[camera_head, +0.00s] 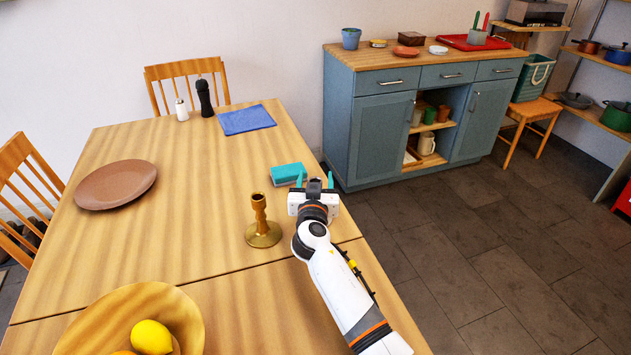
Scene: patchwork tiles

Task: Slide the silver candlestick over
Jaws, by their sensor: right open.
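One candlestick (262,222) shows, and it looks brass or gold rather than silver. It stands upright on the wooden table (200,230), on its round base, near the table's right side. My right gripper (315,180) is open, with its two teal fingers apart and pointing away toward the far side of the table. It is to the right of the candlestick and a little beyond it, not touching it. I see nothing held between the fingers. My left gripper is not in view.
A teal block (287,173) lies just left of my right gripper. A bowl with yellow fruit (152,337) stands at the near edge, a brown plate (116,184) at left. A blue cloth (246,119) and pepper mill (205,97) are at the back. The table's middle is clear.

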